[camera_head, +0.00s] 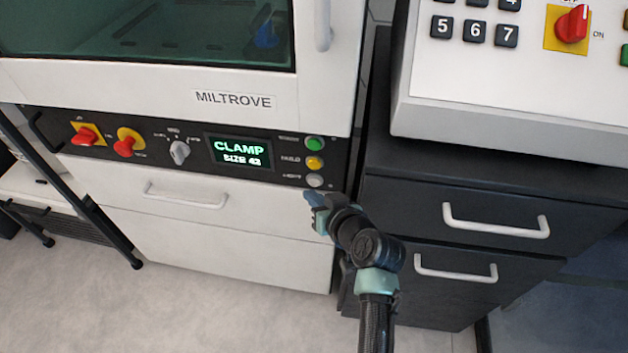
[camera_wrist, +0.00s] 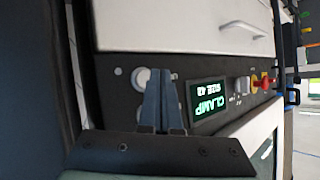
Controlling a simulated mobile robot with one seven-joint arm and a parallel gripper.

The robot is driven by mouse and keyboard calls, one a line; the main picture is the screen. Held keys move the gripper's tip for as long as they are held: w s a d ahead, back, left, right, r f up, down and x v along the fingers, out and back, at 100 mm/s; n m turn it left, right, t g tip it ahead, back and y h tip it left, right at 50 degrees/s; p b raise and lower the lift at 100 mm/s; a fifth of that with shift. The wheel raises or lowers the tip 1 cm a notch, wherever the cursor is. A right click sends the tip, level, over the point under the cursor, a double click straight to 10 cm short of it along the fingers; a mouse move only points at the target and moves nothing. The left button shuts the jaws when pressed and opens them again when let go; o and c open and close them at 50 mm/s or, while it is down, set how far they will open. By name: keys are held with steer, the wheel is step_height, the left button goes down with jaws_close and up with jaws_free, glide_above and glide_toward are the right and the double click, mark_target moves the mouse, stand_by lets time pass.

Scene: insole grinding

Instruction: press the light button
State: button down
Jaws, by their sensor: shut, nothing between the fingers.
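The light button (camera_head: 315,181) is the round white-grey lowest button in the column at the right end of the black control panel. Its label is small and blurred. It also shows in the wrist view (camera_wrist: 140,77), just left of my fingertips and partly beside them. My gripper (camera_head: 309,197) is shut and empty, just below the button in the head view. In the wrist view my gripper (camera_wrist: 159,74) has its fingers together, pointing at the panel and hiding part of the button column. I cannot tell whether the fingertips touch the panel.
Above the light button are a yellow button (camera_head: 315,163) and a green button (camera_head: 314,143). A grey knob (camera_head: 180,152) and two red switches sit farther left. A dark drawer cabinet (camera_head: 400,212) stands close on the right.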

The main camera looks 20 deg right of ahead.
steer(key=s+a+p, duration=0.1)
steer(key=s, duration=0.1)
steer(key=s+a, duration=0.1)
steer(key=shift+s+a+p, duration=0.3)
steer(key=shift+s+p, duration=0.1)
steer(key=w+a+r+n+t, duration=0.1)
steer(key=w+a+r+t, duration=0.1)
steer(key=r, duration=0.8)
steer(key=w+a+r+t+h, duration=0.1)
steer(key=w+a+r+t, duration=0.1)
steer(key=r, duration=0.8)
steer(key=w+a+r+n+t, duration=0.1)
steer(key=w+a+r+t, duration=0.1)
steer(key=r, duration=0.9)
steer(key=s+a+r+t+p, duration=0.1)
steer(key=s+a+r+t, duration=0.2)
steer(key=s+r, duration=0.5)
steer(key=s+a+r+t, duration=0.3)
steer(key=a+r, duration=0.1)
steer(key=r, duration=0.9)
steer(key=s+a+r+t+p, duration=0.1)
steer(key=s+a+r+t, duration=0.2)
steer(key=s+r, duration=0.5)
step_height(320, 180, up, 14)
steer(key=w+p, duration=0.2)
steer(key=p, duration=0.9)
steer(key=shift+w+d+f+p, duration=0.2)
steer(key=shift+w+p, duration=0.15)
